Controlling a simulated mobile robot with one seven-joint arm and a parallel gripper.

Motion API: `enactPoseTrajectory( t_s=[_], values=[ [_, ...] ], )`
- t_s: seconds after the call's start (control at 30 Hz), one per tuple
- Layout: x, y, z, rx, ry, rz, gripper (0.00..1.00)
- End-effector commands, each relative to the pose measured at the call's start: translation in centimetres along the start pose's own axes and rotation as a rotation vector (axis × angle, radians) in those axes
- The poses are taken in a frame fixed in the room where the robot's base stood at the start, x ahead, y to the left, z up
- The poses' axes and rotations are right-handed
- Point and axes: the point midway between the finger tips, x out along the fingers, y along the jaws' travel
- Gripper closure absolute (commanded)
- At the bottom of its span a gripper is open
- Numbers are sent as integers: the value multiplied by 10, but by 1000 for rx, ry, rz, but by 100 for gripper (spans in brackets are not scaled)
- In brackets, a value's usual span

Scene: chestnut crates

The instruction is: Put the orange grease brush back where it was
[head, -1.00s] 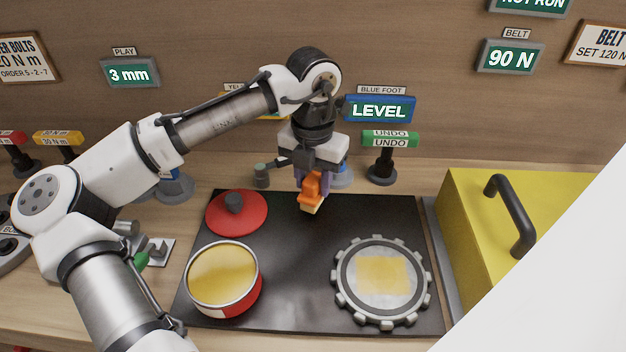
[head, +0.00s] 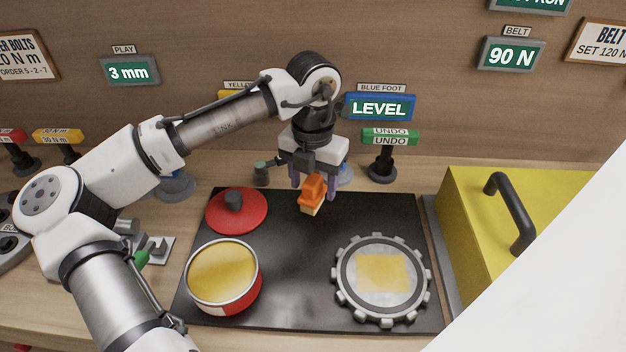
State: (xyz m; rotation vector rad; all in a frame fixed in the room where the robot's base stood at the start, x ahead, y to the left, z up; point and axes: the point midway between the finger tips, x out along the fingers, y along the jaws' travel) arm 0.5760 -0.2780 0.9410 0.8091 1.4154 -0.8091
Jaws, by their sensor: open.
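The orange grease brush (head: 313,188) stands near the back edge of the black mat (head: 300,265), its pale bristle end down towards the mat. My gripper (head: 313,186) is open around the brush, with its purple-grey fingers apart on either side. A gap shows between the left finger and the brush. The lower ends of the fingers are partly hidden behind the brush.
A red lid (head: 237,212) lies left of the brush. An open red and white tin of yellow grease (head: 222,278) and a toothed grey ring with a yellow patch (head: 382,280) are nearer the front. A yellow box (head: 480,230) stands right.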

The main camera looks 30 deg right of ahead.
Motion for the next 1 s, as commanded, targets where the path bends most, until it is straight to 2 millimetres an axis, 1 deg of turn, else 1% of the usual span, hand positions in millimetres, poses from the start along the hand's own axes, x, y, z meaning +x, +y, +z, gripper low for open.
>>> enactPoseTrajectory(
  t_s=[0.07,0.17,0.4,0.6,0.7,0.8,1.0],
  values=[
    [-5,0,0,-1,-1,2,42],
    [-20,0,1,-1,-3,-1,42],
    [-73,-1,1,1,-2,-1,42],
    [-109,0,0,-1,-1,3,42],
    [-118,0,0,-1,0,2,42],
    [-122,0,0,0,0,1,42],
    [-123,0,0,0,0,0,42]
  ],
)
